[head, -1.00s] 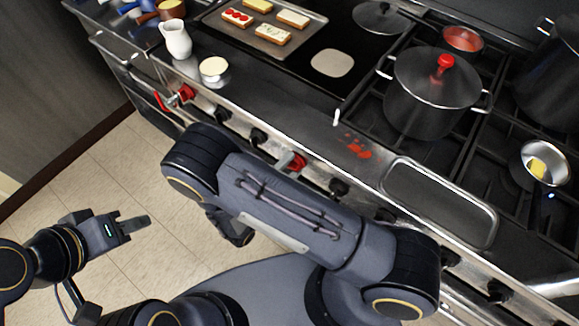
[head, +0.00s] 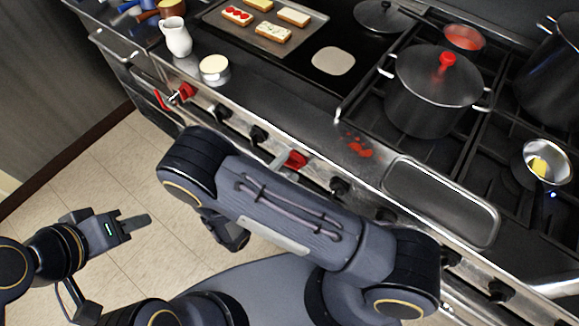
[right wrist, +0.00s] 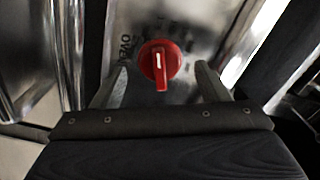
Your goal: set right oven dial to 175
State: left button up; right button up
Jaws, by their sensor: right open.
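The right oven dial (head: 295,160) is a red knob on the stove's front panel, partly hidden by my right arm in the head view. In the right wrist view, the red dial (right wrist: 160,64) shows with its white mark near upright and part of an OVEN label beside it. My right gripper (right wrist: 163,82) is open, with one finger on each side just below the dial; contact cannot be told. In the head view only a grey fingertip shows beside that dial. My left gripper (head: 135,224) hangs over the floor, away from the stove; its finger gap is not clear.
Another red dial (head: 182,93) sits further left on the panel, with several black knobs (head: 258,135) between and beyond. A white jug (head: 175,38), a tin (head: 214,69), a bread tray (head: 262,44) and a lidded pot (head: 430,95) stand on top.

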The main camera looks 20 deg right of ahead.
jog(key=b+v, duration=0.1)
jog(key=v, duration=0.5)
dwell(0.5)
